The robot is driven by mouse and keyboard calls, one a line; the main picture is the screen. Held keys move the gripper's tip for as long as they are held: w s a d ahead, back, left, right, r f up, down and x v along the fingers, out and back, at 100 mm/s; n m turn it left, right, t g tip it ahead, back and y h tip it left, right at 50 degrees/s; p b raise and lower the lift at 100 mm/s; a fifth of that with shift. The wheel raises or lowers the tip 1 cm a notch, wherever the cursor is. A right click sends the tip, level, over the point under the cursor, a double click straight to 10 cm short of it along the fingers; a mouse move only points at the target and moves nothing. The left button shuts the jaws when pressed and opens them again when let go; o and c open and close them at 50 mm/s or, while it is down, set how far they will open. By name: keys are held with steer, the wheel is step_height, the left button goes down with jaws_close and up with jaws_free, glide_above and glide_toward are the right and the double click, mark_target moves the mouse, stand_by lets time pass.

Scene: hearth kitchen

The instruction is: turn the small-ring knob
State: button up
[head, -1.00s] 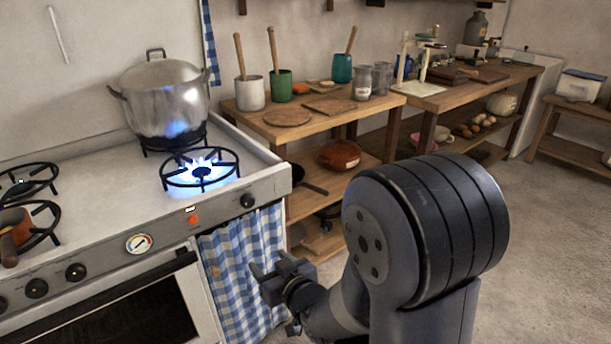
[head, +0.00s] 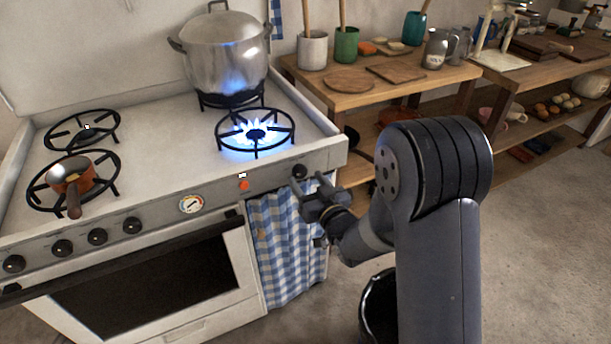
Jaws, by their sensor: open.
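A white stove (head: 185,98) has a grey front panel with black knobs. A lone black knob (head: 300,171) sits at the panel's right end, below a lit ring (head: 256,134) with a blue flame. Several more knobs (head: 97,237) sit in a row on the left of the panel; no markings tell which is the small-ring knob. My gripper (head: 308,181) is open and empty, its fingers just in front of and slightly below the lone knob. I cannot tell whether they touch it.
A steel pot (head: 224,58) stands on a lit back ring. A small copper pan (head: 71,178) sits on the front left ring, its handle pointing forward. A checked curtain (head: 285,245) hangs below the knob. A wooden shelf unit (head: 345,97) stands to the right.

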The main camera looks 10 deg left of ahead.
mark_target(300, 171)
steer(key=shift+x, duration=1.2)
steer(key=shift+c, duration=0.4)
steer(key=c, duration=0.9)
